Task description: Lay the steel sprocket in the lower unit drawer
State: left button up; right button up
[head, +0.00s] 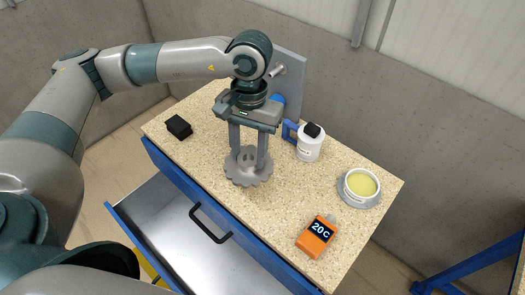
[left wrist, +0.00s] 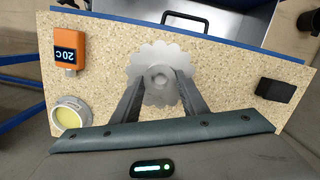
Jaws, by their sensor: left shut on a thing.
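The steel sprocket (head: 237,176) is a grey toothed disc with a raised hub, over the speckled worktop. My left gripper (head: 248,163) points down and is shut on the sprocket's hub. In the left wrist view the fingers (left wrist: 158,84) meet the hub of the sprocket (left wrist: 147,57). Whether the sprocket touches the worktop or hangs just above it, I cannot tell. The drawer (head: 165,222) below the worktop is pulled open, with a bare grey floor and a black handle (head: 208,224). My right gripper is not in view.
On the worktop (head: 285,200) are a black block (head: 179,127), an orange meter (head: 317,236) reading 20C, a white pot (head: 309,148) with a black piece on top, and a dish of yellow stuff (head: 361,184). A grey panel (head: 291,75) stands behind my gripper.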

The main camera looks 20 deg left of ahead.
aim_at(226, 241)
jog(key=k, duration=0.65)
jog(key=z, duration=1.1)
jog(key=i+j, duration=0.1)
jog(key=j, duration=1.1)
jog(key=j+z, duration=0.1)
jog(key=j, duration=1.15)
jog(key=i, duration=0.05)
